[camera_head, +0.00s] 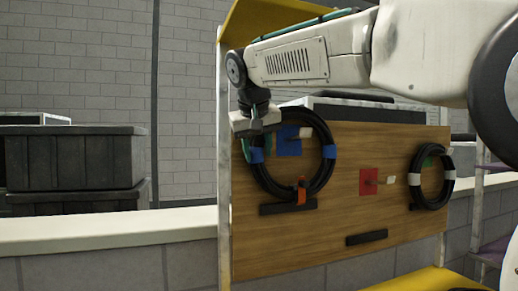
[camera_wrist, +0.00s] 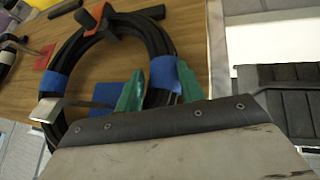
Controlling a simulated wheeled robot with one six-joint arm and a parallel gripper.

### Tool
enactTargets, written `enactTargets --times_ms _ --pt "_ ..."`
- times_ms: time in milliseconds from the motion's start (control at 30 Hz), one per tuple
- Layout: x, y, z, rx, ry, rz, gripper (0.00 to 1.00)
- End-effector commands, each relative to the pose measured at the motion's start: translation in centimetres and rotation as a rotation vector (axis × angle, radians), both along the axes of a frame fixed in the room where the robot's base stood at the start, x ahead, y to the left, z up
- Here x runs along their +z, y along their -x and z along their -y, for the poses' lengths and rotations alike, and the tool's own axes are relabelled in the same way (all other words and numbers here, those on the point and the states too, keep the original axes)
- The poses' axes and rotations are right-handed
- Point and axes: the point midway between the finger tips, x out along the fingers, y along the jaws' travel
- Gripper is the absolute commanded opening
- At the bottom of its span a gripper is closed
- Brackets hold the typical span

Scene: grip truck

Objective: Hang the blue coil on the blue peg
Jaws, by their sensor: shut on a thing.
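The blue coil (camera_head: 329,152) is a black cable ring with blue bands and an orange clip at its bottom. It is upright in front of the wooden board. My gripper (camera_head: 249,150) is shut on its left side at a blue band; the wrist view shows the green fingertips (camera_wrist: 158,92) on either side of the coil (camera_wrist: 164,72). The blue peg (camera_head: 305,132) sticks out of a blue square plate (camera_head: 287,146) and shows inside the ring.
A red plate with a peg (camera_head: 368,182) is at the board's middle. A white-banded coil (camera_head: 415,179) hangs at right by a green plate. Dark ledges (camera_head: 366,238) stick out below. Dark crates (camera_head: 75,160) stand at left behind a low wall.

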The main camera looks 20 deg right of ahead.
Motion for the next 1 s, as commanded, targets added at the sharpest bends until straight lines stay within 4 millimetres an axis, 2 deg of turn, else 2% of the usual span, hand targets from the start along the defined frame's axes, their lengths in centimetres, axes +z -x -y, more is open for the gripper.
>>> enactTargets --times_ms 700,1000 --pt "-3.3 -1.1 0.0 0.0 0.001 0.0 0.0" --pt "-4.1 -1.2 -0.1 0.004 0.001 -0.002 0.0"
